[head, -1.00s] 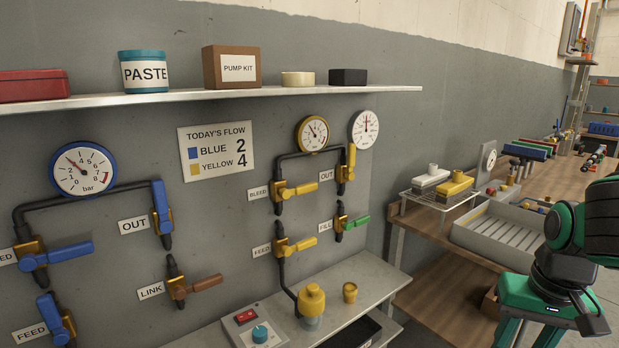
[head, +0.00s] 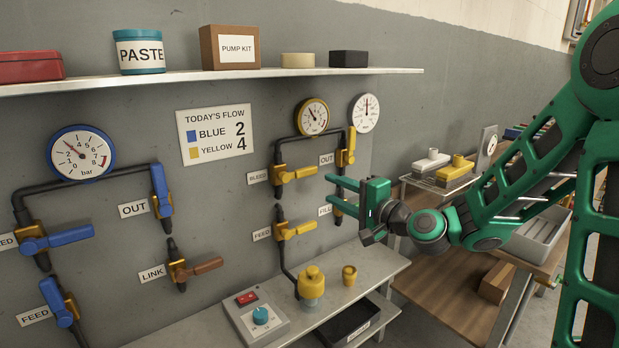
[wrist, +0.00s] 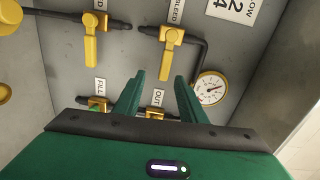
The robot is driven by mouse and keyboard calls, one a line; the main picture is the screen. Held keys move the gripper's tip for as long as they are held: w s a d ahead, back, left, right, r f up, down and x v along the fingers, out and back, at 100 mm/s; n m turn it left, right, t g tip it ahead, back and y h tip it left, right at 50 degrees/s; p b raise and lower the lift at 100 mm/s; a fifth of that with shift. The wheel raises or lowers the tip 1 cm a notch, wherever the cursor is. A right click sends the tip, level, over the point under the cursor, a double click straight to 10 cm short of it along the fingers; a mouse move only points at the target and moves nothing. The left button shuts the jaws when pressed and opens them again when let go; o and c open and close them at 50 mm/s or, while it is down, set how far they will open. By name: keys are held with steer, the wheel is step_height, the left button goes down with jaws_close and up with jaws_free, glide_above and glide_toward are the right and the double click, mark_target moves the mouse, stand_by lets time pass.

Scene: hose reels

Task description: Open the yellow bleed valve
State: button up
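The yellow bleed valve (head: 297,174) is on the wall beside the BLEED label. Its yellow handle points right, crosswise to its upright black pipe. In the wrist view the bleed valve (wrist: 171,45) shows near the top, past my fingertips. My gripper (head: 331,190) is open and empty, to the right of the bleed handle and apart from it. Its two fingers, one above the other, point left; the open gripper also shows in the wrist view (wrist: 160,76). The fingers partly hide the green-handled fill valve and its label in the head view.
The yellow feed valve (head: 295,231) is just below, its handle crosswise. The yellow out valve (head: 351,146) stands upright above my fingers. A yellow-rimmed gauge (head: 313,117) is above. A bench (head: 215,328) with a yellow-capped jar (head: 311,284) and cup (head: 349,275) lies below.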

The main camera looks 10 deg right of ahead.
mark_target(308, 174)
steer(key=shift+m+t, duration=0.3)
steer(key=shift+m, duration=0.1)
steer(key=x, duration=1.1)
steer(key=shift+w+r, duration=0.1)
steer(key=shift+r, duration=0.25)
steer(key=shift+d, duration=0.1)
jaws_close()
